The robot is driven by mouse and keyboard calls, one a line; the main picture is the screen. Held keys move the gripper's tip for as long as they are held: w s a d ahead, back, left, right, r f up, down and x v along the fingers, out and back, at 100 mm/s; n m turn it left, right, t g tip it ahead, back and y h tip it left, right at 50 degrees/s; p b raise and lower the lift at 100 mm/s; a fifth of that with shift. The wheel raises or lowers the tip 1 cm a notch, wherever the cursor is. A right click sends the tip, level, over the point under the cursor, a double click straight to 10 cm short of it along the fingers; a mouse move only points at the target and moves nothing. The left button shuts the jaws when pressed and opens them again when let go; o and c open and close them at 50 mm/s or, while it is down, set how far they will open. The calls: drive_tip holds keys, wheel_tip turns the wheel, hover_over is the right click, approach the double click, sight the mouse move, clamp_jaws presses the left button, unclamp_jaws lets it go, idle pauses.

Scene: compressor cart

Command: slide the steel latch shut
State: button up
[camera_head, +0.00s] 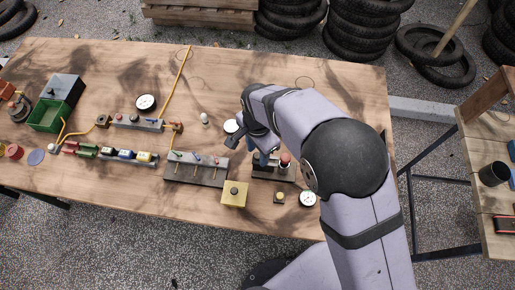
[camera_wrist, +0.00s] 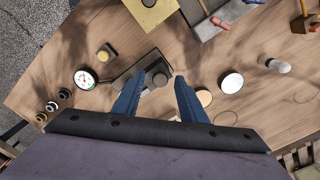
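My gripper (camera_wrist: 159,80) is open, with its two blue fingers spread and an empty gap between the tips.
A yellow block (camera_head: 234,193), a grey block with small levers (camera_head: 196,169) and a white gauge (camera_head: 308,199) stand close by. A small yellow button (camera_head: 279,198) lies in front. A green bin (camera_head: 50,116) is far left. The wooden table (camera_head: 345,92) is clear behind my arm.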

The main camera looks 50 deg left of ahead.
drive_tip(key=shift+c, duration=0.3)
clamp_jaws()
drive_tip(key=shift+w+d, duration=1.2)
drive_tip(key=shift+w, duration=0.05)
drive_tip(key=shift+o, duration=0.3)
unclamp_jaws()
wheel_tip(320, 180, up, 7)
drive_tip(key=b, duration=0.3)
drive_tip(key=shift+r, duration=0.2)
